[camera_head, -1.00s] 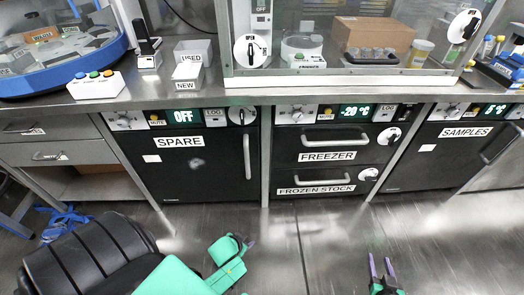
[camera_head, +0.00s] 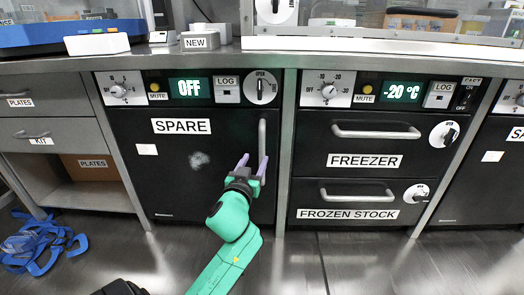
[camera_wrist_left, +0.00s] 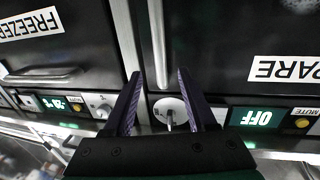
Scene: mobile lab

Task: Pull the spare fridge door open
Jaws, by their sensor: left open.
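The spare fridge door (camera_head: 190,180) is a black panel with a SPARE label, closed flush under the counter. Its upright grey handle (camera_head: 262,135) is near the door's right edge. My left gripper (camera_head: 253,160) is open and empty, its purple fingers pointing at the handle's lower half. In the left wrist view, which is upside down, the handle (camera_wrist_left: 156,40) lines up between the open fingers (camera_wrist_left: 159,75). I cannot tell whether the fingers reach around it. A round white dial (camera_head: 260,88) marked OPEN is above the handle. My right gripper is out of view.
The freezer drawers (camera_head: 360,150) are just right of the spare fridge, with horizontal handles. Drawers and an open shelf (camera_head: 85,195) are on the left. Blue straps (camera_head: 42,243) lie on the floor at the far left. The floor before the fridge looks clear.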

